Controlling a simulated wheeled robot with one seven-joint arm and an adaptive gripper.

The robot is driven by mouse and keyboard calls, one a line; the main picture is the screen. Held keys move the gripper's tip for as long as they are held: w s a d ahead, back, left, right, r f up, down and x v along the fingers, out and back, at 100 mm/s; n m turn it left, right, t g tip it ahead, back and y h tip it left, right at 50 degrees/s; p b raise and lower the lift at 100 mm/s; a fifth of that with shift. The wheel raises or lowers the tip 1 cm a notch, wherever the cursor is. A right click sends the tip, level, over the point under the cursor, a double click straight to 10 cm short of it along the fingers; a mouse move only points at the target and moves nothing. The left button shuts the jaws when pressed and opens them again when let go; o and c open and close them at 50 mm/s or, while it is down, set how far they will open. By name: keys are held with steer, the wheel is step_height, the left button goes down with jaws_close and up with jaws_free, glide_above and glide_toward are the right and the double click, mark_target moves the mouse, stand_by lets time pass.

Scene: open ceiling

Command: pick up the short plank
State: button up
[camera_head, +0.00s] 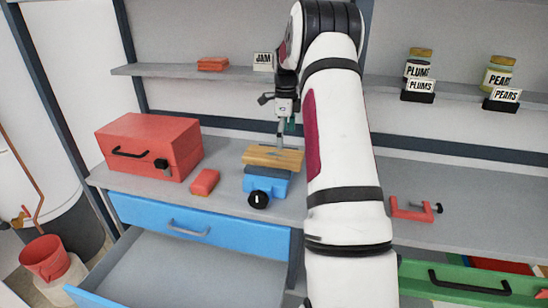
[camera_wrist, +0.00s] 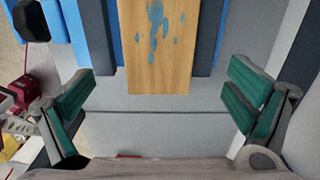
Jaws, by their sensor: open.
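The short plank (camera_head: 273,157) is light wood and lies flat on top of a blue block-like device (camera_head: 266,182) with a round black knob, on the grey counter. In the wrist view the plank (camera_wrist: 157,50) has blue-grey worn patches, and its near end points toward me. My gripper (camera_head: 283,138) is just above the plank in the head view, pointing down. In the wrist view my gripper (camera_wrist: 162,100) is open, with green-padded fingers wide apart on either side of the plank's line. Nothing is between the pads at their tips that I can confirm as touching.
A red toolbox (camera_head: 150,146) and small red block (camera_head: 204,182) stand left of the device. A red clamp (camera_head: 413,209) lies to the right. An open blue drawer (camera_head: 190,270) and green drawer (camera_head: 470,285) jut out in front. A shelf (camera_head: 200,71) with jars runs behind.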

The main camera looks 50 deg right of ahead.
mark_target(285, 155)
steer(key=shift+s+f+p, duration=0.15)
steer(key=shift+f+p, duration=0.2)
steer(key=shift+f, duration=1.2)
steer(key=shift+s+f+p, duration=0.1)
steer(key=shift+f+p, duration=0.2)
steer(key=shift+f, duration=1.2)
steer(key=c, duration=1.4)
steer(key=shift+c, duration=0.2)
